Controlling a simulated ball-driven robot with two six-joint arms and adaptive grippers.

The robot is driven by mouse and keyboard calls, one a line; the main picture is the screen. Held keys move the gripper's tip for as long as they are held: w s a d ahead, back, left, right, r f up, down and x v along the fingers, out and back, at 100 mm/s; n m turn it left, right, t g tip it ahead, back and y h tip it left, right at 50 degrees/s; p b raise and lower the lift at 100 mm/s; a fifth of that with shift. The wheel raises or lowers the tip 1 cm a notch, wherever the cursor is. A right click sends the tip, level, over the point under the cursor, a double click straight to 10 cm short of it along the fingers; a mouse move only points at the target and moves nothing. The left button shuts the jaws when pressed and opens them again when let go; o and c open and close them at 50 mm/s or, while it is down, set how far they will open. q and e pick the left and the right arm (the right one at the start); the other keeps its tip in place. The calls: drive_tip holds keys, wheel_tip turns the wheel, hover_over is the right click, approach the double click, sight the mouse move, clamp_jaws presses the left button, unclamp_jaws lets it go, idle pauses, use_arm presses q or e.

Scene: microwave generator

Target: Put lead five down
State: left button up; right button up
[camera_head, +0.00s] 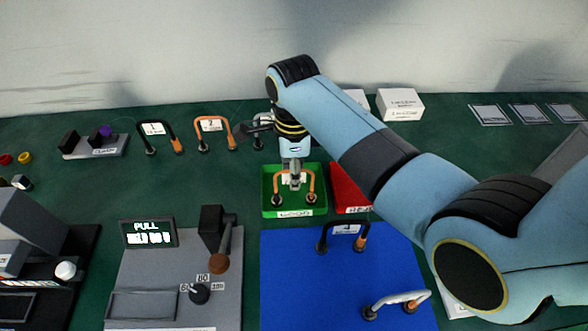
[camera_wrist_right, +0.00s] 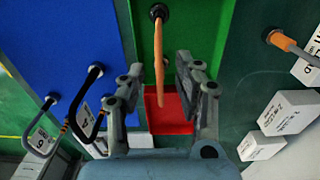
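An orange lead (camera_head: 311,180) with black ends is upright at the green tray (camera_head: 267,205) marked GOOD. Its label is mostly hidden by my gripper, so I cannot read its number. My right gripper (camera_head: 294,181) points down over the lead's top. In the right wrist view my gripper (camera_wrist_right: 160,80) has its fingers spread, with the orange lead (camera_wrist_right: 159,55) between them and a gap on each side. The lead's ends look at or near the tray floor; exact contact is unclear. My left gripper is not in view.
A red tray (camera_head: 347,188) adjoins the green one, partly behind my arm. A blue mat (camera_head: 290,290) in front holds a black lead (camera_head: 343,230) and a pale lead (camera_head: 397,299). White boxes (camera_head: 400,104) stand at the back.

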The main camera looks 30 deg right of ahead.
wheel_tip(320, 180, up, 12)
drive_tip(key=shift+r+b, duration=0.15)
drive_tip(key=shift+b, duration=0.3)
idle(0.5)
